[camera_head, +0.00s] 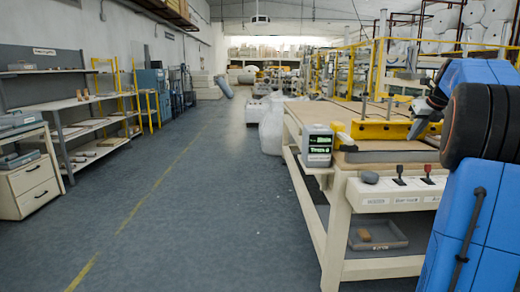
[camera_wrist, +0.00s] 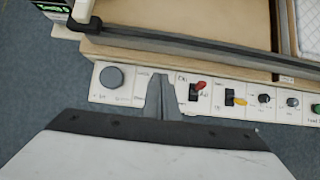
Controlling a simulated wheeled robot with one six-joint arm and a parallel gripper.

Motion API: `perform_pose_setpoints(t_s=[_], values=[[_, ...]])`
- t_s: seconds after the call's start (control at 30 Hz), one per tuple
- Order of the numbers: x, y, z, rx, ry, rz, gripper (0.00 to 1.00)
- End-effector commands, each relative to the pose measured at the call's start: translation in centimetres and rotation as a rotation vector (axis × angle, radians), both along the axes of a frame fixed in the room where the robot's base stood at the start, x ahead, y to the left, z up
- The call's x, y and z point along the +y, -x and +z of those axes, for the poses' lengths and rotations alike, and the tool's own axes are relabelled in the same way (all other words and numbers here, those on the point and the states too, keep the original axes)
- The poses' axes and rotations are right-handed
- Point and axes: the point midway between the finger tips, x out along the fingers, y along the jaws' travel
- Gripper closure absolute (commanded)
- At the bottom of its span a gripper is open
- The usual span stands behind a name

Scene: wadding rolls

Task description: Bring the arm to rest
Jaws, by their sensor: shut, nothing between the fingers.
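My gripper (camera_wrist: 161,80) shows at the lower middle of the wrist view, with its fingers together and nothing between them. Its tips lie in front of a white control panel (camera_wrist: 140,84) on a workbench edge. They appear between a grey round knob (camera_wrist: 112,77) and a switch with a red lever (camera_wrist: 198,86). I cannot tell how far above the panel they are. In the head view my blue arm fills the right side, bent over the bench (camera_head: 338,190). The fingertips are not clear there.
A grey display box (camera_head: 318,146) and a yellow bar (camera_head: 380,130) sit on the bench. A grey tray (camera_head: 395,238) lies on its lower shelf. The aisle floor (camera_head: 180,200) is open. Shelves (camera_head: 85,125) and a drawer cabinet (camera_head: 35,190) stand at left.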

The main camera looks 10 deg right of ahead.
Motion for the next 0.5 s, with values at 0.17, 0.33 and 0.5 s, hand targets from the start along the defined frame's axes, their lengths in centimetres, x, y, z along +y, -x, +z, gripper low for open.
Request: perform_pose_setpoints(t_s=[0.17, 0.33, 0.5], values=[[3.2, 0.0, 0.0, 0.020, 0.055, 0.107, 1.00], [11.0, 1.1, -0.7, 0.076, 0.205, 0.396, 1.00], [19.1, 3.3, -2.1, 0.127, 0.379, 0.729, 1.00]])
